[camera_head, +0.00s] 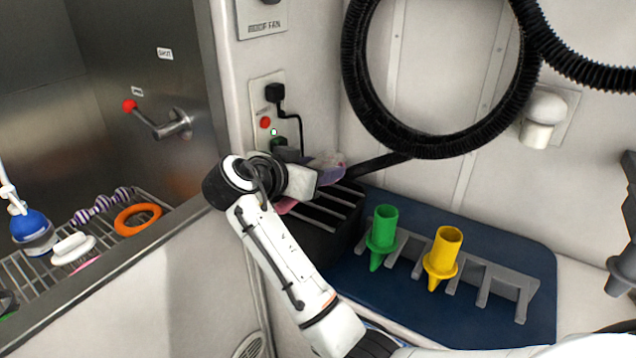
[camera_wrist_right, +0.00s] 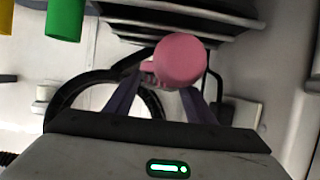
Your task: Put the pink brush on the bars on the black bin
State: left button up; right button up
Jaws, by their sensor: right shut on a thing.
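The pink brush (camera_wrist_right: 180,62) sits between the fingers of my right gripper (camera_wrist_right: 167,82) in the right wrist view, its round pink end toward the camera. In the head view my right gripper (camera_head: 325,168) is at the black bin (camera_head: 304,238), over or just behind its far end. My wrist hides much of the grip, and a pink part of the brush (camera_head: 285,206) shows below it. The bars (camera_head: 330,212) run across the bin's top and also show in the wrist view (camera_wrist_right: 185,20). I cannot tell whether the brush touches them. My left gripper is out of view.
A green holder cup (camera_head: 383,230) and a yellow one (camera_head: 442,252) stand in a grey rack (camera_head: 495,275) right of the bin. A black hose (camera_head: 420,145) loops above. At left, a tub grate (camera_head: 110,245) carries an orange ring (camera_head: 138,218) and other items.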

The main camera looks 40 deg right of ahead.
aim_at(284, 199)
notch_tip(284, 199, down, 3)
jog(key=shift+f, duration=0.15)
jog(key=o, duration=1.1)
jog(key=v, duration=1.1)
jog(key=shift+s+a+b, duration=0.15)
jog(key=shift+a+b, duration=0.1)
jog(key=shift+b, duration=0.05)
jog(key=shift+s+a+r, duration=0.1)
jog(key=shift+r, duration=0.1)
